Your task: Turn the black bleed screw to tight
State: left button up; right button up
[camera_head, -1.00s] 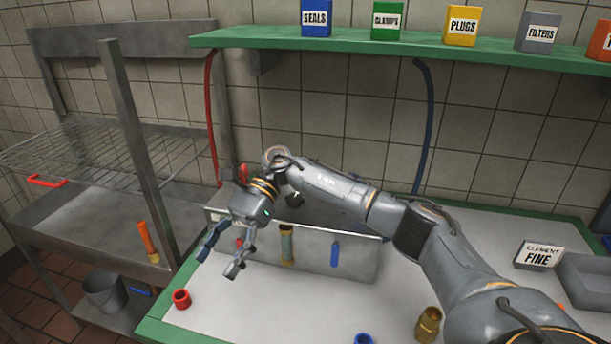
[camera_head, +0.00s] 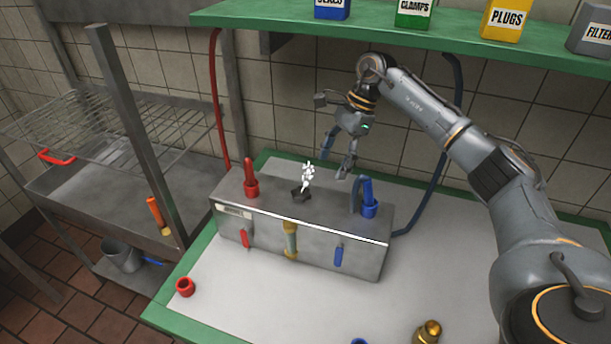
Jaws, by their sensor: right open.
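The black bleed screw (camera_head: 301,195) sits on top of the grey metal box (camera_head: 315,228), between a red fitting and a blue fitting. A white spray or vapour (camera_head: 308,174) rises from it. My right gripper (camera_head: 334,166) is open and empty, above and behind the box. In the picture its fingers point down, just right of the spray and left of the blue fitting. It appears apart from the screw. My left gripper is not in view.
The red fitting (camera_head: 251,178) and blue fitting (camera_head: 368,198) stand up from the box top. A green shelf (camera_head: 420,37) with labelled boxes overhangs the back. A red ring (camera_head: 185,287) and a brass part (camera_head: 428,332) lie on the table, which is clear to the right.

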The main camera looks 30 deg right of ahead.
jog(key=p, duration=0.3)
send_near(303, 192)
jog(key=shift+w+a+f, duration=0.15)
jog(key=shift+a+f, duration=0.55)
jog(key=shift+f, duration=0.3)
jog(key=p+x, duration=0.1)
jog(key=x, duration=0.3)
jog(key=shift+d+f, duration=0.1)
jog(key=shift+f, duration=0.65)
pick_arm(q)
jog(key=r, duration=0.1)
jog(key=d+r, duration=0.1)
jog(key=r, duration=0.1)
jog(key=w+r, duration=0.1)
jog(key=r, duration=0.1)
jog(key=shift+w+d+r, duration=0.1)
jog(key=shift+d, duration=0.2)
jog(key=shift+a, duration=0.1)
pick_arm(e)
jog(key=shift+c, duration=1.3)
jog(key=c, duration=0.9)
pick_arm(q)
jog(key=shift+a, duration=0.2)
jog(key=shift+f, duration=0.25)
